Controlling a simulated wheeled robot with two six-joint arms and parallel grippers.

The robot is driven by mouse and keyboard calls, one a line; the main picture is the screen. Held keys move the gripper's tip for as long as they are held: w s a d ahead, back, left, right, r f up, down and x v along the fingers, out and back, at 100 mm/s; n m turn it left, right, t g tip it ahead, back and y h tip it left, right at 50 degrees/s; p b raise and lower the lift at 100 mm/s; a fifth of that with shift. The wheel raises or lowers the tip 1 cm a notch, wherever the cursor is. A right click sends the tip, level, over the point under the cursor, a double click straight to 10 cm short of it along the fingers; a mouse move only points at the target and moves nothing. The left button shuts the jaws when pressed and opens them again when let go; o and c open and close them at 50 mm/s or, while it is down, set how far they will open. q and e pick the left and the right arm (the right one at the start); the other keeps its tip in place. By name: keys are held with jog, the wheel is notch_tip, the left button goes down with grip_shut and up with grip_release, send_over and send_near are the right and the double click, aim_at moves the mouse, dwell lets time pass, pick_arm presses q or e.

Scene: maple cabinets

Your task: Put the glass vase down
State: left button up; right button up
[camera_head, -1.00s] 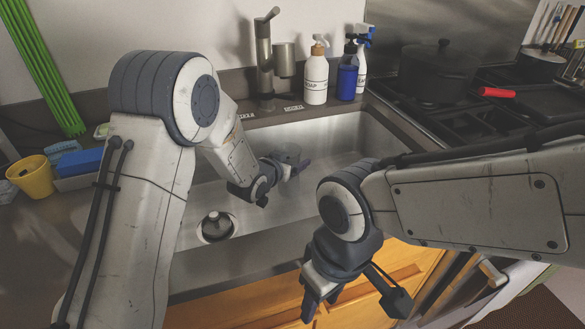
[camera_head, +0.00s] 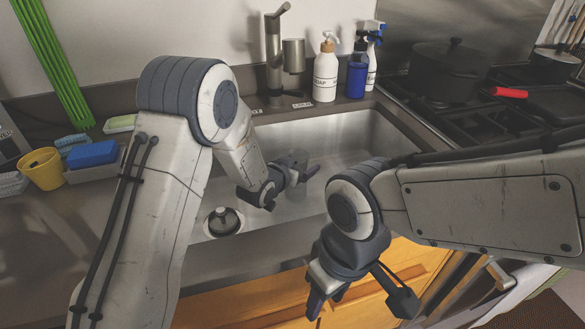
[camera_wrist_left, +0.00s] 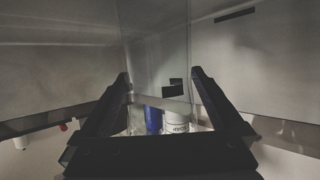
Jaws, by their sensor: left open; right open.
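The glass vase (camera_wrist_left: 155,45) shows in the left wrist view as a clear, see-through shape between my left gripper's fingers. My left gripper (camera_head: 290,178) is over the sink basin (camera_head: 350,135). Its two fingers stand apart on either side of the vase in the left wrist view (camera_wrist_left: 160,95), open. I cannot tell whether the vase touches the sink floor. My right gripper (camera_head: 358,295) is open and empty in front of the cabinet, below the sink's front edge.
The faucet (camera_head: 272,50), soap bottle (camera_head: 326,72) and blue spray bottle (camera_head: 357,72) stand behind the sink. The drain (camera_head: 223,222) is left in the basin. A yellow cup (camera_head: 42,168) and blue sponge (camera_head: 92,153) are left; a stove with a black pot (camera_head: 448,72) is right.

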pick_arm(q)
jog(key=v, duration=1.2)
